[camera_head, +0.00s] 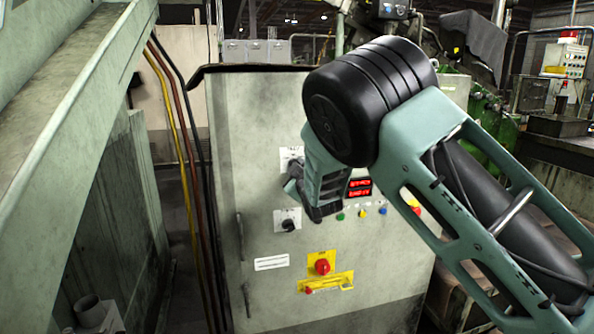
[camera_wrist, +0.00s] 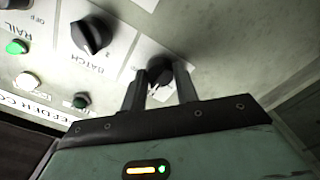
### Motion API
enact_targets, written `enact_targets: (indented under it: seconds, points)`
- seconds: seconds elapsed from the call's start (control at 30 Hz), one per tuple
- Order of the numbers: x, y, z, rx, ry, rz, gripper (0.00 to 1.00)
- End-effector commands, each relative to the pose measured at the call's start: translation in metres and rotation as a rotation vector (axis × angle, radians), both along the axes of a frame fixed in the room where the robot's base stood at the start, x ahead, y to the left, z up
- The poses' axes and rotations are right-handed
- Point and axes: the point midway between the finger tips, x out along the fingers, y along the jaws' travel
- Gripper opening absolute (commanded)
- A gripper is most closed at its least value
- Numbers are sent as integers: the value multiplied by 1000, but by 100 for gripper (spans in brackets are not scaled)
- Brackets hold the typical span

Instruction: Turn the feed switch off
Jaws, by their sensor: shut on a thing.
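A black rotary switch knob (camera_wrist: 160,72) sits on a pale plate on the cabinet front in the wrist view. Its label is mostly hidden by the fingers, so I cannot read whether it says feed, nor its setting. My gripper (camera_wrist: 161,77) is shut on this knob, one finger on each side. In the head view my gripper (camera_head: 294,181) is against the upper white switch plate (camera_head: 289,155); the arm and gripper hide the knob there.
A black knob labelled BATCH (camera_wrist: 92,35) is beside the held one. A second switch (camera_head: 288,226), a red knob on a yellow plate (camera_head: 322,267), a red display (camera_head: 359,188) and coloured buttons share the cabinet front (camera_head: 262,205). Cables (camera_head: 180,150) run along its left.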

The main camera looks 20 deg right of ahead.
Motion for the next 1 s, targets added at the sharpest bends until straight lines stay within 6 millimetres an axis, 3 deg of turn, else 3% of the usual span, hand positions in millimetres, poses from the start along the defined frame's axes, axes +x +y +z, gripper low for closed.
enact_targets:
  seconds: [0.23, 0.27, 0.3, 0.33, 0.73, 0.87, 1.0]
  points:
    - [0, 0, 0, 1, 1, 1, 7]
    - [0, 0, 0, 1, 1, 1, 35]
    - [0, 0, 0, 1, 1, 1, 46]
    - [0, 0, 0, 1, 1, 1, 52]
    - [-8, 0, 0, 2, -1, 1, 52]
    - [-28, 1, -1, 3, 0, 1, 52]
    - [-60, 1, -2, 4, 1, 1, 52]
